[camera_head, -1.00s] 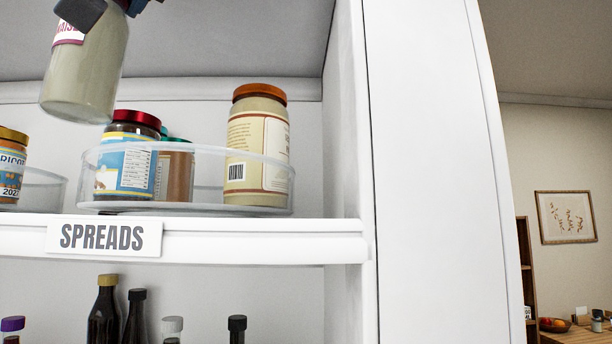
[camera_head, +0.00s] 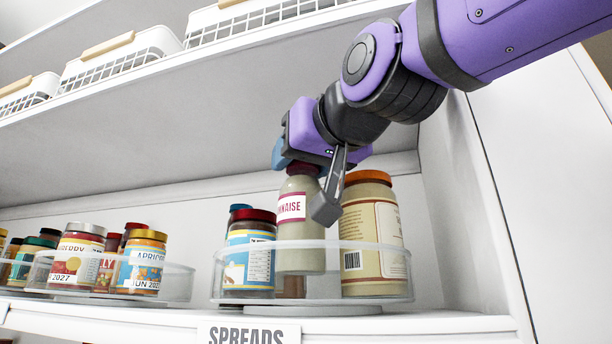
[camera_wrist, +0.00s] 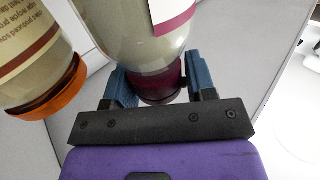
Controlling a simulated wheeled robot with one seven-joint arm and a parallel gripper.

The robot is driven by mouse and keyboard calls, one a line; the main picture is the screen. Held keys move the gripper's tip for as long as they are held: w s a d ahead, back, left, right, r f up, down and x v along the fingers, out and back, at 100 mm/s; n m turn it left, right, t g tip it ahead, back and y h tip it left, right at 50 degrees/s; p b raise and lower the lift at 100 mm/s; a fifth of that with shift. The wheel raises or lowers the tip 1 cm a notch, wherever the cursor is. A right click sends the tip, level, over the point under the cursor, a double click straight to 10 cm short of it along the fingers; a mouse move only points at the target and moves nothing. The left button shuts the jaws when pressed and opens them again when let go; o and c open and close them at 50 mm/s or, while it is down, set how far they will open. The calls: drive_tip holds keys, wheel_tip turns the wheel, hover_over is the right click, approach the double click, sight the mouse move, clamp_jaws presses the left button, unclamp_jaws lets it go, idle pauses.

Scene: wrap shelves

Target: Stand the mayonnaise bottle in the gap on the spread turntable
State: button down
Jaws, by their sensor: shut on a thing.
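The mayonnaise bottle (camera_head: 298,232), pale with a dark red cap and a white and magenta label, is upright between a blue-labelled jar (camera_head: 250,262) and a large orange-lidded jar (camera_head: 372,235). My gripper (camera_head: 305,178) is shut on its cap; the wrist view shows both fingers on either side of the cap (camera_wrist: 160,90). The clear-rimmed spread turntable (camera_head: 345,298) stands on the shelf. The bottle's lower part shows through the rim, its base seemingly slightly above the turntable floor. In the wrist view the orange-lidded jar (camera_wrist: 45,100) is close at left.
A brown jar (camera_head: 291,287) is partly hidden behind the bottle. Another turntable (camera_head: 178,284) with several jars stands to the left. The shelf wall (camera_head: 465,220) is at right. An upper shelf with white baskets (camera_head: 118,58) is overhead. The SPREADS label (camera_head: 248,335) is on the front edge.

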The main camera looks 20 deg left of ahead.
drive_tip(key=shift+w+d+f, duration=0.15)
drive_tip(key=shift+f, duration=1.1)
drive_tip(key=shift+c, duration=2.3)
unclamp_jaws()
drive_tip(key=shift+s+d, duration=0.35)
drive_tip(key=shift+s, duration=0.05)
drive_tip(key=v, duration=1.1)
drive_tip(key=shift+w+d, duration=0.1)
